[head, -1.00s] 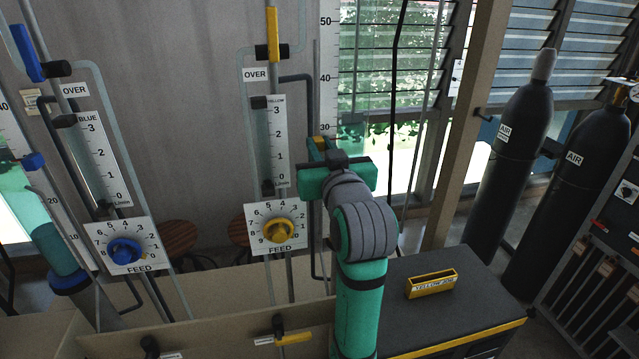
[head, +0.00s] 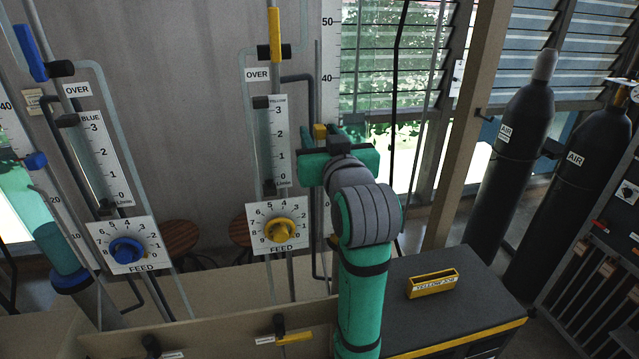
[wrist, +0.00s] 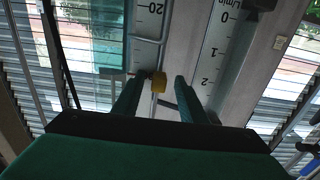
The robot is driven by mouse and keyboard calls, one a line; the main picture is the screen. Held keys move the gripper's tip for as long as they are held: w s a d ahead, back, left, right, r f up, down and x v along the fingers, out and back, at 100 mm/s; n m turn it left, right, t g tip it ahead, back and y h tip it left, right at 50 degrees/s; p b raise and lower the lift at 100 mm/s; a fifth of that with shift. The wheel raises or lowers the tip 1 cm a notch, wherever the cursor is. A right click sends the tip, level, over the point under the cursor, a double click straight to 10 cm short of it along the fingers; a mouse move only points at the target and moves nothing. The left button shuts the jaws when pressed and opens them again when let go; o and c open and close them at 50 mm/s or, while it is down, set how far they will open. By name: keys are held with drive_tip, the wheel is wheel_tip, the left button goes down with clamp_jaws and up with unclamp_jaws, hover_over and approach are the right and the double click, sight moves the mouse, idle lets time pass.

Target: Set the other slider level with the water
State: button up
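The yellow slider (head: 320,130) sits on a rod beside the right-hand tall scale (head: 328,60), near the 30 mark; the wrist view also shows it (wrist: 159,82) between my fingertips. My gripper (wrist: 163,78) is open around it: a gap shows on the slider's right, and its left side is close to the other finger. In the wrist view, upside down, teal water (wrist: 112,40) ends near the slider's height; exact levelness is hard to judge. In the head view my gripper hides the tube's lower part. The blue slider (head: 35,160) sits near the left tube's water top (head: 18,182).
Yellow (head: 282,231) and blue (head: 126,250) feed knobs stand on dial plates, with flow scales above. Thin pipes run close to my gripper. A dark cabinet (head: 390,310) carries a yellow-framed label holder (head: 432,283). Gas cylinders (head: 510,150) stand at right.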

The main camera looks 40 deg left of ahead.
drive_tip(key=shift+d, duration=0.15)
drive_tip(key=v, duration=0.6)
drive_tip(key=shift+s+d, duration=0.25)
drive_tip(key=shift+d, duration=0.05)
